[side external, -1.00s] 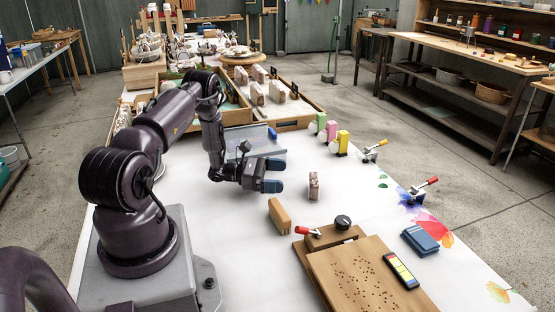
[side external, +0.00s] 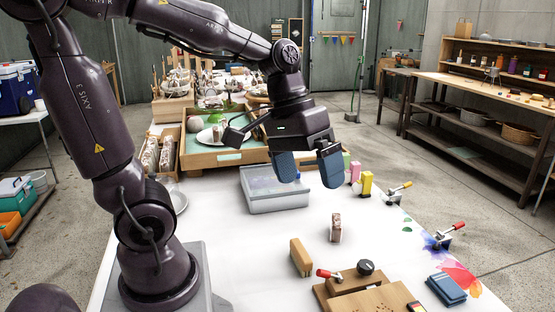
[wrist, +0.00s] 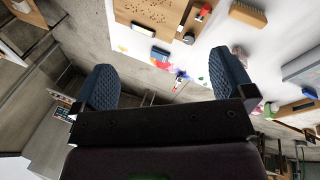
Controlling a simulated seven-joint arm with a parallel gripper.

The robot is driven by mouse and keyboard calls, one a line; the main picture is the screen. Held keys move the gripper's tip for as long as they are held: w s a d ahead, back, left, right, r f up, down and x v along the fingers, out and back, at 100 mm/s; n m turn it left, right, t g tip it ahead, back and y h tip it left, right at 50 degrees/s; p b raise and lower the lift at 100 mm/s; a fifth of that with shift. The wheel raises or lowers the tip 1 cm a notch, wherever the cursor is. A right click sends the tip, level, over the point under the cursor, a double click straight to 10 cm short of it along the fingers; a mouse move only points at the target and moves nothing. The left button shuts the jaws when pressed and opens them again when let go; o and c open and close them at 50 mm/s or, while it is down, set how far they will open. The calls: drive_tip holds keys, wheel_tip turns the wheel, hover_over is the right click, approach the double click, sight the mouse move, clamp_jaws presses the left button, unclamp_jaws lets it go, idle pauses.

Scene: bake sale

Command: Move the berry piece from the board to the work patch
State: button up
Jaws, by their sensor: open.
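A small speckled pinkish-brown piece (side external: 335,228) stands upright on the white table in the side view; I cannot tell for certain that it is the berry piece. A wooden board (side external: 388,298) lies at the front right, cut off by the picture edge; it also shows in the wrist view (wrist: 135,18) with dark specks on it. No marked work patch can be told for certain. My gripper (side external: 307,168) is open and empty, high above the table behind the speckled piece. Its two blue fingers show apart in the wrist view (wrist: 164,80).
A red-handled clamp (side external: 329,274) and black knob (side external: 366,267) are by the board. A grey lidded box (side external: 275,190) sits behind. A blue wallet-like item (side external: 446,289) lies right. Wooden crates stand farther back.

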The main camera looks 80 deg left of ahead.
drive_tip(key=shift+s+d+r+m+t+y, duration=0.1)
drive_tip(key=shift+s+r+m+t+y, duration=0.4)
drive_tip(key=shift+s+m, duration=0.35)
drive_tip(key=shift+s+d+r+m+t+y, duration=0.1)
drive_tip(key=shift+s+r+m+t+y, duration=0.35)
drive_tip(key=shift+s+m+t, duration=0.3)
drive_tip(key=shift+s+d+r+m+t+y, duration=0.1)
drive_tip(key=shift+s+r+m+t+y, duration=0.3)
drive_tip(key=shift+s+m, duration=0.5)
